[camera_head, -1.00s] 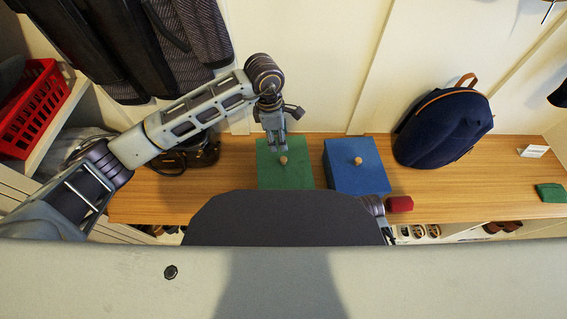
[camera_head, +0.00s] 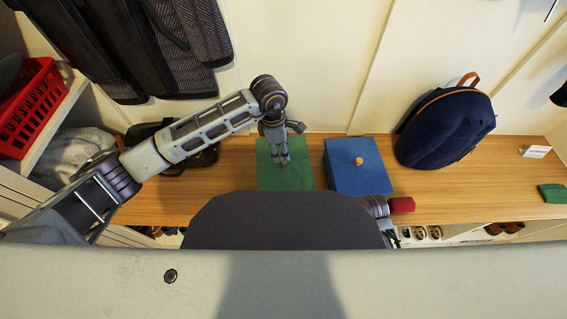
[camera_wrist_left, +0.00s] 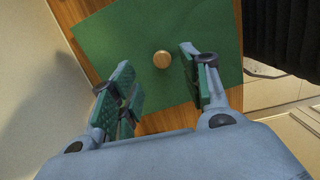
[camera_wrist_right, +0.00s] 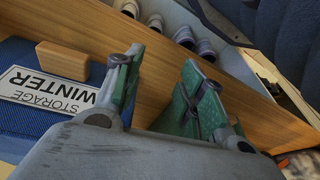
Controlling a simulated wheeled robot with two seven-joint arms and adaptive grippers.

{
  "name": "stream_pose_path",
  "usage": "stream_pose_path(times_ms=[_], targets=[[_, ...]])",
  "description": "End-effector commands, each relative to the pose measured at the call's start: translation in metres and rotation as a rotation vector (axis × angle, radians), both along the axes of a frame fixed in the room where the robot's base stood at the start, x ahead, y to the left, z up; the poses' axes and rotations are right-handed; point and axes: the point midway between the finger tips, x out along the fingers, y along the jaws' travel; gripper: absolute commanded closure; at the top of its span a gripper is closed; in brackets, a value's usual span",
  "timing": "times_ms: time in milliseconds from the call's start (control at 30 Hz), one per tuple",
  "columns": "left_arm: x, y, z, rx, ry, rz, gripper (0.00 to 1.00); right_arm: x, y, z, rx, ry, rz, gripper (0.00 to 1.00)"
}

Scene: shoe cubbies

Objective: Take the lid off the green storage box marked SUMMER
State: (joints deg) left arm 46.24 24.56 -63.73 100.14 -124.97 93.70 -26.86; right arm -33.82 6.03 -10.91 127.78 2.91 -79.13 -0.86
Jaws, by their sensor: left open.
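The green storage box (camera_head: 296,177) stands on the wooden bench beside a blue box. Its green lid (camera_wrist_left: 100,45) carries a round wooden knob (camera_wrist_left: 162,59). No SUMMER marking shows in these views. My left gripper (camera_head: 279,160) points down over the green lid, and its fingers hide most of the knob in the head view. In the left wrist view its open fingers (camera_wrist_left: 156,60) stand on either side of the knob with gaps; I cannot tell their exact height against it. My right gripper (camera_wrist_right: 158,85) is open and empty beside the bench front, mostly hidden in the head view.
The blue box (camera_head: 360,178) has its own wooden knob and a STORAGE WINTER label (camera_wrist_right: 50,93). A navy backpack (camera_head: 446,128) stands to the right. A dark bag (camera_head: 175,145) lies left, under my left arm. Bench between backpack and white card (camera_head: 535,151) is clear.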

Motion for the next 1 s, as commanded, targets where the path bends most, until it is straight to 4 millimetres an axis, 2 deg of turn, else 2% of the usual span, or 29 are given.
stream_pose_path(times_ms=[133,433,1000], targets=[[-0.002,-0.002,-0.015,0.000,0.002,0.001,0.53,0.000,0.001,0.000,0.003,-0.003,0.000,0.60],[-0.004,-0.006,-0.045,0.000,0.001,0.001,0.53,0.000,0.003,0.017,0.017,-0.034,0.003,0.60],[-0.003,-0.007,-0.048,0.000,0.000,0.000,0.54,0.001,0.003,0.021,0.017,-0.036,0.005,0.60]])
